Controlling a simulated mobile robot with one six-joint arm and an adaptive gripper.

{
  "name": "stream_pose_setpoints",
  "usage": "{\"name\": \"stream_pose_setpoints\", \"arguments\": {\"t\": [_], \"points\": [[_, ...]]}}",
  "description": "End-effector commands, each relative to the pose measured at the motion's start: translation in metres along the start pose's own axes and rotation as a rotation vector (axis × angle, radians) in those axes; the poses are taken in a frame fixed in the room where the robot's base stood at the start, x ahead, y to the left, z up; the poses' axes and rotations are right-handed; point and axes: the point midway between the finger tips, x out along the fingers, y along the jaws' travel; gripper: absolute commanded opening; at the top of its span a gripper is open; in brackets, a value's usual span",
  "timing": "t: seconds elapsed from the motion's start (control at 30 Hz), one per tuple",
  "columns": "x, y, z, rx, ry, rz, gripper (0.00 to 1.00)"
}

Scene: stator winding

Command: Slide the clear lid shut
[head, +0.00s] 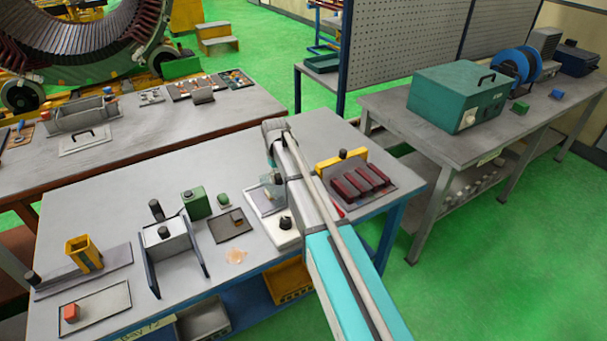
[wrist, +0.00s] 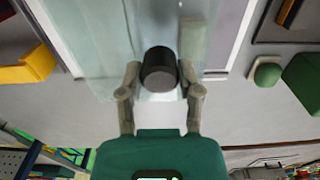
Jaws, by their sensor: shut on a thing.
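The clear lid (wrist: 105,45) is a see-through, pale bluish panel. It fills the upper middle of the wrist view, and a black cylindrical knob (wrist: 161,66) stands up from it. My gripper (wrist: 160,76) has one finger on each side of this knob and is shut on it. In the head view the lid (head: 272,180) shows only partly, at the left of my arm, over a pale tray.
A white base with a dark knob (head: 286,222) sits in front of the lid. A yellow-backed rack of dark red bars (head: 360,182) stands to the right. A green block (head: 195,204) and a small green button (head: 223,199) stand to the left, with a dark plate (head: 230,226) near them.

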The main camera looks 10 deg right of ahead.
Motion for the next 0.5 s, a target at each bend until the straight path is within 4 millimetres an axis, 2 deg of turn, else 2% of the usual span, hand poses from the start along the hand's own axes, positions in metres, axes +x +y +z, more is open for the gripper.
{"name": "stream_pose_setpoints", "arguments": {"t": [0.5], "points": [[0.0,-0.019,0.001,-0.001,-0.001,-0.001,0.19]]}}
